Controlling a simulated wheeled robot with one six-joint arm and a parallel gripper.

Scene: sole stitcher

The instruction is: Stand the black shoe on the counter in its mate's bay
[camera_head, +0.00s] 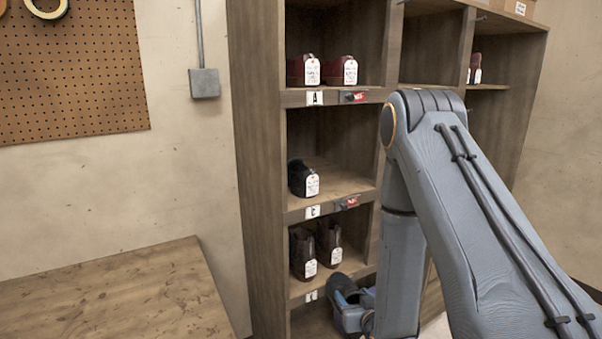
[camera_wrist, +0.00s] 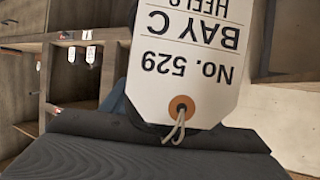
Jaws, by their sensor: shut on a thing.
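My gripper (camera_head: 352,302) is low in front of the shelf unit in the head view, partly hidden by my arm. It is shut on a black shoe (camera_head: 341,287), of which only a dark part shows. A single black shoe (camera_head: 298,177) with a white tag stands at the left of a middle bay (camera_head: 345,182). That bay's lower edge bears a label that looks like C. Room is free to the right of this shoe.
Dark red shoes (camera_head: 322,70) stand in the bay above, labelled A. Brown boots (camera_head: 303,248) fill the bay below. The shelf unit's side wall (camera_head: 258,170) and dividers bound the bays. A bare wooden counter (camera_head: 120,295) is at lower left.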

